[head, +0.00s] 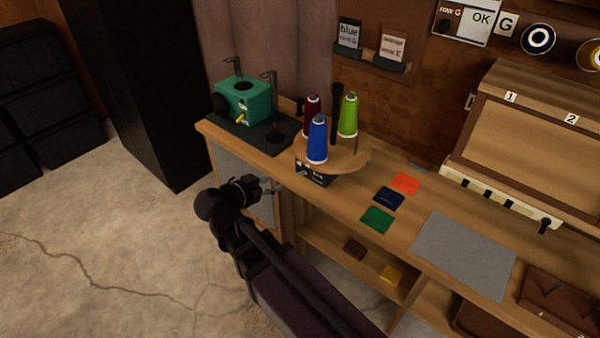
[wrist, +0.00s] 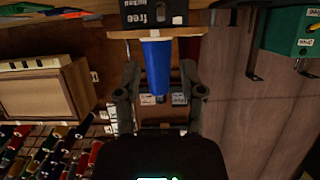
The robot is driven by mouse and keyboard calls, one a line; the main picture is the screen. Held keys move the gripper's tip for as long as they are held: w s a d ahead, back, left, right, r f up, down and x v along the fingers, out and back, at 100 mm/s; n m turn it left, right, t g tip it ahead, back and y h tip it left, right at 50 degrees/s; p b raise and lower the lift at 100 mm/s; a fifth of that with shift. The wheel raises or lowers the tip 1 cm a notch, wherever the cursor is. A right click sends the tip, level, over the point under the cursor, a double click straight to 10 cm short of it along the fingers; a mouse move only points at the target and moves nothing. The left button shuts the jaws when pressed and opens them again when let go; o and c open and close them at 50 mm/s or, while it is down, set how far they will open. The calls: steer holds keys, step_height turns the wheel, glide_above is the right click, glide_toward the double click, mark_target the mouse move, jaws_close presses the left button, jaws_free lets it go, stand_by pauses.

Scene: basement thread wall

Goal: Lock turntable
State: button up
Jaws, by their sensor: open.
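The turntable (head: 348,166) is a round wooden disc on the bench. It carries a blue cone (head: 317,140), a dark red cone (head: 311,108) and a green cone (head: 348,115). Under its front edge is a black box (head: 316,179). In the wrist view, which is upside down, this box (wrist: 153,14) bears the words "free" and "locked". I cannot tell the lock's setting. My gripper (head: 272,188) is open and empty, in front of the bench edge and left of the box. In the wrist view the blue cone (wrist: 156,66) appears between my fingers (wrist: 160,72), farther off.
A green machine (head: 243,101) with metal stands is on a dark mat at the left. Red, navy and green (head: 377,219) squares and a grey mat (head: 463,255) lie to the right. A wooden cabinet (head: 535,115) stands behind. The floor before the bench is open.

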mark_target(299, 174)
steer(key=b+x, duration=0.5)
steer(key=x, duration=0.8)
steer(key=shift+w+d+f, duration=0.15)
steer(key=shift+w+f, duration=0.05)
steer(key=shift+f, duration=0.05)
jaws_close()
steer(key=shift+d, duration=0.15)
